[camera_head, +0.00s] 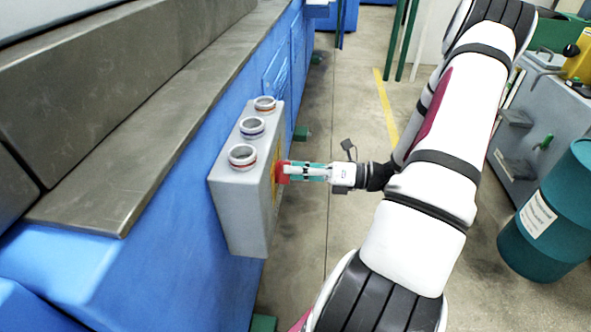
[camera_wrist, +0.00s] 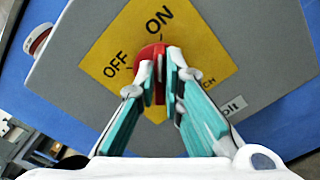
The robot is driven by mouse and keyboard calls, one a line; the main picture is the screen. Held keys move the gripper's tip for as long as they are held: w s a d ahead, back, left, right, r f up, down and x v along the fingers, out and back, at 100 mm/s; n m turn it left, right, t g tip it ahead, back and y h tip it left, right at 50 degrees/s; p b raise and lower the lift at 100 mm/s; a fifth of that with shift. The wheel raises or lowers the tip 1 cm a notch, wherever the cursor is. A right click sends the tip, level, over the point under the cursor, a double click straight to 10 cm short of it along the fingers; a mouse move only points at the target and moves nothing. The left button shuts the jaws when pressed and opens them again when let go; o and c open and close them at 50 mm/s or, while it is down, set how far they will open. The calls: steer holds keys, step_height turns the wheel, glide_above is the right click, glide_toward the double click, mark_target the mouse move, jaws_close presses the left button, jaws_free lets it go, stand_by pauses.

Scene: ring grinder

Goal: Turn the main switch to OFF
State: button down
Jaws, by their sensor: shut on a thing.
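The main switch is a red rotary knob (camera_wrist: 148,52) on a yellow plate (camera_wrist: 196,45) marked ON at the top and OFF to the left in the wrist view. My gripper (camera_wrist: 162,78) is shut on the knob's grip, one teal finger on each side. The grip runs about upright in the wrist view, its upper end toward ON; the fingers hide much of it. In the head view, the red knob (camera_head: 282,172) sits on the side of a grey control box (camera_head: 236,215), and my gripper (camera_head: 291,172) reaches it from the right.
Several round buttons (camera_head: 243,155) stand on the box's top. The box is mounted on a blue machine (camera_head: 150,235) with a grey metal ledge (camera_head: 120,165). A teal drum (camera_head: 560,225) and a grey machine (camera_head: 525,140) stand at the right. Open floor (camera_head: 345,90) lies between.

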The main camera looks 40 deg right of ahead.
steer(key=n, duration=0.4)
steer(key=n+p, duration=0.1)
steer(key=n, duration=0.8)
steer(key=shift+s+a+n, duration=0.3)
steer(key=shift+n, duration=0.1)
steer(key=shift+a+n+b, duration=0.1)
steer(key=shift+n+b, duration=0.3)
steer(key=shift+n, duration=1.5)
steer(key=shift+s, duration=0.1)
steer(key=c, duration=1.7)
jaws_free()
